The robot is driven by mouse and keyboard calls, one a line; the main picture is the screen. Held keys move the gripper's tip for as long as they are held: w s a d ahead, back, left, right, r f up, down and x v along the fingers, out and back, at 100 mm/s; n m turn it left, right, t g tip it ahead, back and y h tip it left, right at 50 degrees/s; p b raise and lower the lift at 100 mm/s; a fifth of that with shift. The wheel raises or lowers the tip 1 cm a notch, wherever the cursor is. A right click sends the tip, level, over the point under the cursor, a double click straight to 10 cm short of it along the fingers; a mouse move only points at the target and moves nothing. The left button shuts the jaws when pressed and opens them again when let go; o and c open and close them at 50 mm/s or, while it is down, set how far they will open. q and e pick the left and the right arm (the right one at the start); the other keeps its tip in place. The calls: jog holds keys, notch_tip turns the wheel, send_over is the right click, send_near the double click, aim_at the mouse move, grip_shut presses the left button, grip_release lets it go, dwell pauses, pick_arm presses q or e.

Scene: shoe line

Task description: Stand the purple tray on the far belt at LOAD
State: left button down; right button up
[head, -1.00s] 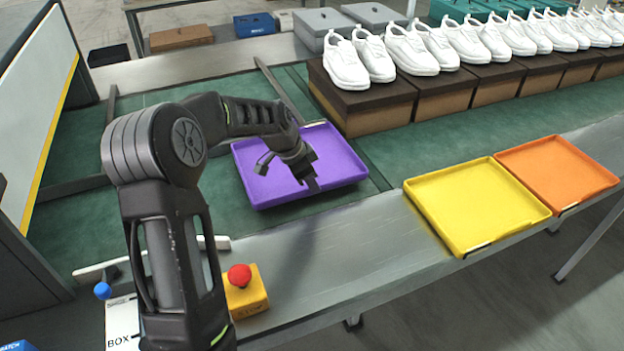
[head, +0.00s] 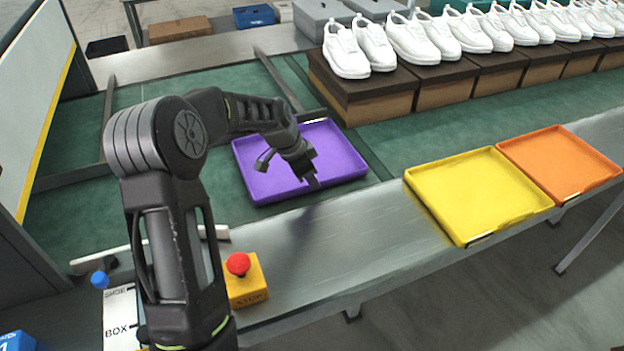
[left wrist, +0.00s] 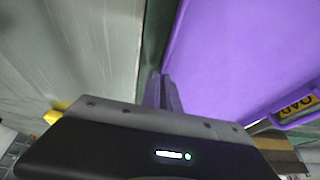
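The purple tray (head: 340,178) is a shallow open tray, empty apart from the arm passing over it. It is over the green belt (head: 85,215) beyond the metal edge; I cannot tell whether it touches the belt. My left gripper (head: 313,182) reaches down at the tray's near wall, its fingers close together and seemingly shut on the rim. The left wrist view shows the fingers (left wrist: 163,92) at the edge of the purple tray (left wrist: 225,55). A yellow label (left wrist: 298,107) with upside-down lettering shows beside the tray there. My right gripper is not in view.
A yellow tray (head: 470,195) and an orange tray (head: 560,165) rest on the metal edge at right. Brown boxes (head: 370,105) topped with white shoes (head: 345,52) line the belt behind. A red stop button (head: 238,264) stands at front. A dark rail (head: 278,80) lies behind the purple tray.

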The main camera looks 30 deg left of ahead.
pick_arm(q)
jog(key=shift+f, duration=0.3)
jog(key=c, duration=1.5)
grip_release()
jog(key=shift+c, duration=0.2)
jog(key=v, duration=0.7)
jog(key=shift+r+b, duration=0.35)
jog(key=shift+s, duration=0.1)
